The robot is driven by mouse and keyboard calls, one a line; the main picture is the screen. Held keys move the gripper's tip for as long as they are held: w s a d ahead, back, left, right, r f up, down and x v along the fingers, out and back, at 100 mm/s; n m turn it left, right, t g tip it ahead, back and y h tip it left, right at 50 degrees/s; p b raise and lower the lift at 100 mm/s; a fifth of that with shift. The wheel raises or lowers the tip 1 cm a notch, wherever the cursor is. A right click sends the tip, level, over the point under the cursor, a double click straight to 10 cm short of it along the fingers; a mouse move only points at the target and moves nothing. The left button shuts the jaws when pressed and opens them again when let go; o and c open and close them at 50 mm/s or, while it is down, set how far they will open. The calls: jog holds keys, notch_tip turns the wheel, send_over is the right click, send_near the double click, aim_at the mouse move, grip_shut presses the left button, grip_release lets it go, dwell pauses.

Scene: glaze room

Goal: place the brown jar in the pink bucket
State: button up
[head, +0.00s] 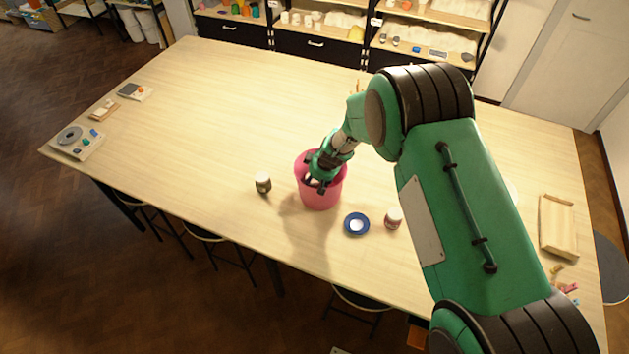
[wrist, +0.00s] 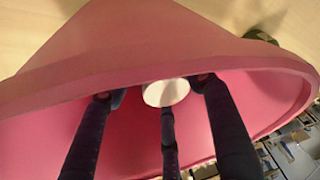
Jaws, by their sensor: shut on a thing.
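The pink bucket (head: 321,196) stands upright on the table near its front edge. My gripper (head: 318,184) reaches down into the bucket's mouth. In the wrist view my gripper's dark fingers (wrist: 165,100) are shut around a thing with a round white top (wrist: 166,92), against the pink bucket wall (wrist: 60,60). I take this for the brown jar; its body is hidden by the fingers and the bucket, so its colour does not show. I cannot tell whether it touches the bucket floor.
A dark olive jar (head: 263,183) stands left of the bucket. A blue saucer (head: 357,224) and a reddish jar with a white lid (head: 393,218) stand to its right. A wooden tray (head: 557,226) lies at the far right. The table left of the olive jar is largely clear.

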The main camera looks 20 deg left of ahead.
jog(key=shift+f, duration=0.2)
jog(key=shift+f, duration=0.1)
jog(key=o, duration=1.5)
jog(key=shift+o, duration=0.2)
jog(key=shift+r, duration=0.3)
jog(key=b+v, duration=0.1)
jog(key=v, duration=1)
jog(key=shift+d+r+b, duration=0.15)
jog(key=shift+r+b, duration=0.15)
jog(key=shift+b, duration=0.1)
jog(key=shift+s, duration=0.1)
